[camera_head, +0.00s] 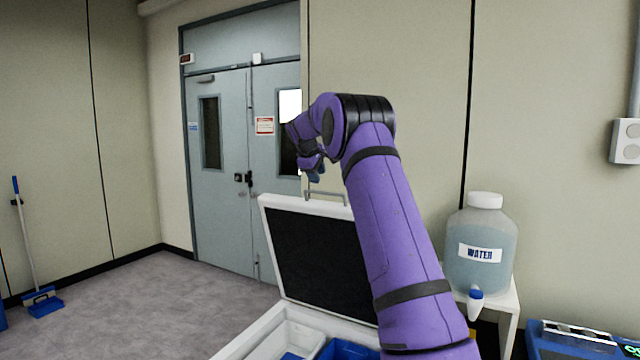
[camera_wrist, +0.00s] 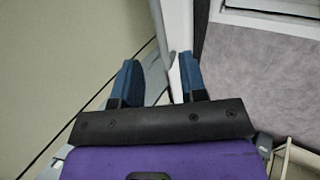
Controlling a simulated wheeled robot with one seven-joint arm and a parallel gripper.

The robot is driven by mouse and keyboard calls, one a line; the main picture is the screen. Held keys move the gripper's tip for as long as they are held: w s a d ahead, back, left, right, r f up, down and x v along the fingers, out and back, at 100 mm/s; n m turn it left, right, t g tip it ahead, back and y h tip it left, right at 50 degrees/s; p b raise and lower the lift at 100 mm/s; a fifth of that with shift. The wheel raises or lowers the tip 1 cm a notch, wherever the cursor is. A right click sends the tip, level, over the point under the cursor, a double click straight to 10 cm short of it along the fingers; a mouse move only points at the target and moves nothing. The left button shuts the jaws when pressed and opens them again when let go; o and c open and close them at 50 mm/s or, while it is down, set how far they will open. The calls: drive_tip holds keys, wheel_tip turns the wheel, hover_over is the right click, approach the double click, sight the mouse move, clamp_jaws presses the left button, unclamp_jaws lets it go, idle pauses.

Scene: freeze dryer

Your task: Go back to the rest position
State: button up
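My purple arm reaches up and away from the lower right in the head view, bent at a black joint near the top. My gripper (camera_head: 316,173) hangs at its end, small and partly hidden by the arm, just above the handle (camera_head: 324,195) of the open lid. In the wrist view my gripper (camera_wrist: 160,72) shows two blue fingers apart, with nothing seen held between them. From the head view I cannot tell whether the gripper touches the handle.
The white box's lid (camera_head: 318,252) stands open below the gripper, with a white tray (camera_head: 297,338) and a blue bin (camera_head: 345,350) inside. A water jug (camera_head: 481,240) stands on a white stand at right. Grey double doors (camera_head: 222,150) are behind. The floor at left is mostly clear.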

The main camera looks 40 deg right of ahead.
drive_tip(key=shift+s+a+r, duration=0.1)
drive_tip(key=shift+a+r, duration=0.1)
drive_tip(key=shift+r, duration=0.15)
idle(0.3)
drive_tip(key=s+a+r+m+t+y, duration=0.1)
drive_tip(key=s+a+r, duration=0.3)
drive_tip(key=s+a, duration=0.7)
drive_tip(key=s+a+r+m+t+y, duration=0.15)
drive_tip(key=s+a+r, duration=0.25)
drive_tip(key=s+a, duration=0.7)
drive_tip(key=s+a+f+y, duration=0.1)
drive_tip(key=s+a+f, duration=0.3)
drive_tip(key=s+a, duration=0.2)
drive_tip(key=s+a+f+m+y, duration=0.1)
drive_tip(key=s+a+f, duration=0.3)
drive_tip(key=s, duration=0.7)
drive_tip(key=s+a+f+y, duration=0.2)
drive_tip(key=s+a+f, duration=0.2)
drive_tip(key=s+a, duration=0.4)
drive_tip(key=shift+s+f, duration=0.3)
drive_tip(key=shift+s, duration=0.2)
